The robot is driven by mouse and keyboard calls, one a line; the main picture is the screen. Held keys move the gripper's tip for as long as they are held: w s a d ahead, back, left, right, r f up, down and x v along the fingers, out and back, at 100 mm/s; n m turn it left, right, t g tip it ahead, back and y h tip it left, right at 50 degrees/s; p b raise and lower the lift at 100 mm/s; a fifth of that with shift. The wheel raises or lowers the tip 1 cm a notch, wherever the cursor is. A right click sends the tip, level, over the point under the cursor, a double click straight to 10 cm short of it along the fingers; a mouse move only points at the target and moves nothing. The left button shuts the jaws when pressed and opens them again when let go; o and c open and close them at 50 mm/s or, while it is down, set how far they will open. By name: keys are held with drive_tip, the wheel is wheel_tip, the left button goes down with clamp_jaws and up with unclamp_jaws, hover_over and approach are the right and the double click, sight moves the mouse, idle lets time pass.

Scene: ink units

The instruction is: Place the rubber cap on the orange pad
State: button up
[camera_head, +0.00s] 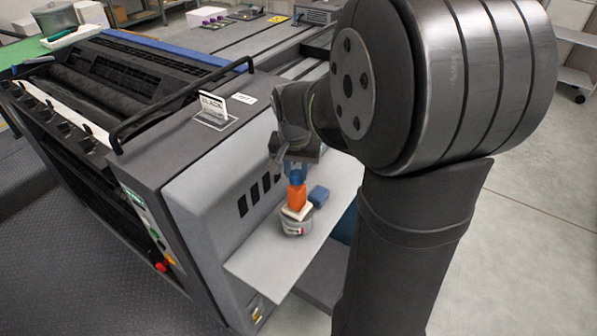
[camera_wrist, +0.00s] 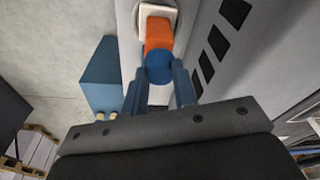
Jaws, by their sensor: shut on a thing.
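My gripper (camera_head: 297,172) points down over the small shelf on the machine's side. In the wrist view its two blue-grey fingers (camera_wrist: 159,72) are shut on a round blue piece, which I take to be the rubber cap (camera_wrist: 158,67). The orange pad (camera_head: 297,198) looks like a block and sits directly below the gripper, on a whitish piece above a round tin. In the wrist view the orange pad (camera_wrist: 158,34) lies just beyond the cap and is partly hidden by it. I cannot tell whether cap and pad touch.
The round tin (camera_head: 295,226) stands under the pad. The machine's wall (camera_head: 215,185) rises close on the left. The shelf's front is clear.

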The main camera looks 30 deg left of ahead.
drive_tip(key=shift+f, duration=0.75)
drive_tip(key=shift+f, duration=0.15)
drive_tip(key=o, duration=1)
drive_tip(key=shift+c, duration=0.2)
wheel_tip(320, 180, up, 12)
drive_tip(key=s, duration=0.1)
drive_tip(key=shift+s+d, duration=0.3)
drive_tip(key=shift+d, duration=0.05)
